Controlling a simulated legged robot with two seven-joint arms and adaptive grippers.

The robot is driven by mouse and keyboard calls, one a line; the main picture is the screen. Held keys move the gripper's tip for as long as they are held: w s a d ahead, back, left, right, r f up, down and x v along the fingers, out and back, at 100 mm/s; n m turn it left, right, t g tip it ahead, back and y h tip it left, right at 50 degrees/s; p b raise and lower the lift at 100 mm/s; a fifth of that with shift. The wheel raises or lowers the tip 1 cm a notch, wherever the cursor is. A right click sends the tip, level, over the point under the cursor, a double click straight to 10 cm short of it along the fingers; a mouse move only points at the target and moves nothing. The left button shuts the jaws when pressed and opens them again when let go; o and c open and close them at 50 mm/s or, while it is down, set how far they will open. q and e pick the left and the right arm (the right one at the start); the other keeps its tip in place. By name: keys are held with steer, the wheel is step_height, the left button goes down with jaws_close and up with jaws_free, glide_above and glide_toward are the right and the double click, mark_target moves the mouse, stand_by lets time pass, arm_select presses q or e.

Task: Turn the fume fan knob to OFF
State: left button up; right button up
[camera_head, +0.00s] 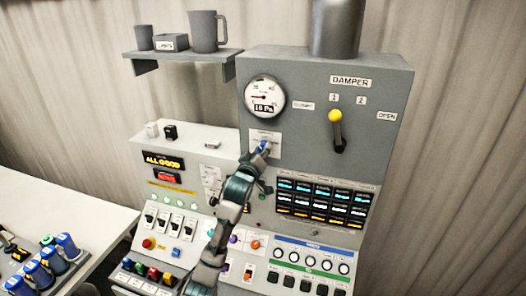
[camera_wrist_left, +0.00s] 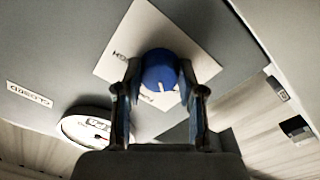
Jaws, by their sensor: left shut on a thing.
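The fume fan knob, round and blue (camera_wrist_left: 159,68), sits on a white label plate (camera_wrist_left: 190,42) on the grey cabinet front. In the head view the knob (camera_head: 263,146) is small and partly covered by my left gripper (camera_head: 258,154). In the left wrist view my left gripper (camera_wrist_left: 160,82) has one finger on each side of the knob and is shut on it. A pale pointer mark shows on the knob's lower edge in that view. The plate's lettering is partly hidden, so I cannot read the setting. My right gripper is not in view.
A round gauge (camera_head: 264,96) is above the knob. A damper lever with a yellow ball (camera_head: 335,116) is to its right. Lit indicator tiles (camera_head: 322,200) and switch panels lie below. A shelf (camera_head: 180,55) with mugs projects at upper left.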

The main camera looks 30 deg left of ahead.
arm_select(q)
steer(key=shift+n, duration=0.8)
steer(key=o, duration=1.1)
steer(key=shift+a, duration=0.1)
steer(key=shift+o, duration=0.2)
steer(key=shift+a, duration=0.1)
steer(key=shift+s, duration=0.1)
steer(key=v, duration=1.1)
steer(key=shift+s+f, duration=0.2)
steer(key=shift+s, duration=0.15)
